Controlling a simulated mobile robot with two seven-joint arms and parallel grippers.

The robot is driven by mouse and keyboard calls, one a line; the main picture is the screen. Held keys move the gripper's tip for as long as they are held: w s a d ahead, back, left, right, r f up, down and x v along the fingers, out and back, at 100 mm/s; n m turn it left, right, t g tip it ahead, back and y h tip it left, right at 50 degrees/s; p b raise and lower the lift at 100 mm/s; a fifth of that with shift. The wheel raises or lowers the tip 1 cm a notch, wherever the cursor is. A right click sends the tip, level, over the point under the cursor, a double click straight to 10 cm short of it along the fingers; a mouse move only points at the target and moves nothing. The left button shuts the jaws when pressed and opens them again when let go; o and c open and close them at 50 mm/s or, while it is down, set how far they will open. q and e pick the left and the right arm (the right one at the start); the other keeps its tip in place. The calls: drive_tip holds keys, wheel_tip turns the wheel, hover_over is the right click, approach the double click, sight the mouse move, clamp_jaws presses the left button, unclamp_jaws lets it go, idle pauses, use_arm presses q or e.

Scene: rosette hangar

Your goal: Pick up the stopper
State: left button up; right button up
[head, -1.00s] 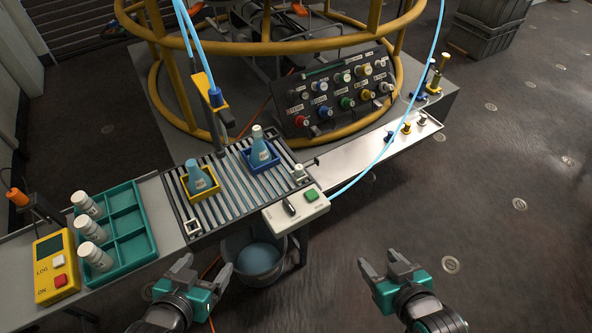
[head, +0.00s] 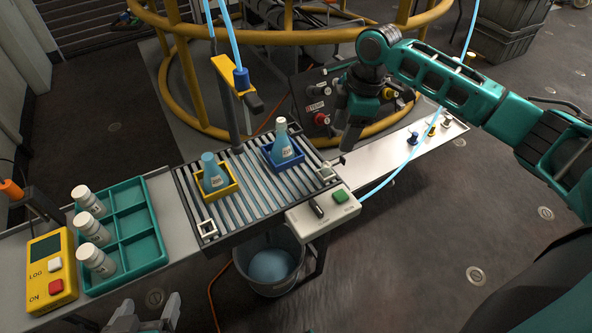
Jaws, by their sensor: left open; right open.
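A small pale stopper-like piece (head: 326,171) stands at the right corner of the slatted rack; I cannot tell for certain that it is the stopper. A blue flask (head: 283,146) with a pale top stands in a blue holder, and another blue flask (head: 213,172) stands in a yellow holder. My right gripper (head: 349,142) is open, pointing down above the rack's right end, just behind and right of the pale piece. Its fingers are seen nearly edge-on, with nothing visible between them. My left gripper (head: 146,312) is open and empty at the bottom edge.
A teal tray (head: 134,222) with several white bottles and a yellow box (head: 51,268) are at left. A control box (head: 325,213) is at the rack's front, above a bucket (head: 268,268). Blue, yellow and white plugs stand on the right shelf (head: 395,165). A blue hose crosses it.

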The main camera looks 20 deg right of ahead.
drive_tip(key=b, duration=0.2)
hover_over(327, 164)
drive_tip(key=s+d, duration=0.1)
drive_tip(key=shift+g, duration=0.3)
drive_tip(key=f, duration=0.6)
drive_tip(key=shift+s+d, duration=0.2)
drive_tip(key=f, duration=0.1)
drive_tip(key=f+b, duration=0.1)
drive_tip(key=f, duration=0.1)
drive_tip(key=w+a+f+b, duration=0.1)
drive_tip(key=shift+w+f, duration=0.1)
drive_tip(key=shift+f, duration=0.2)
drive_tip(key=shift+a+f, duration=0.1)
drive_tip(key=shift+f, duration=0.25)
drive_tip(key=c, duration=0.9)
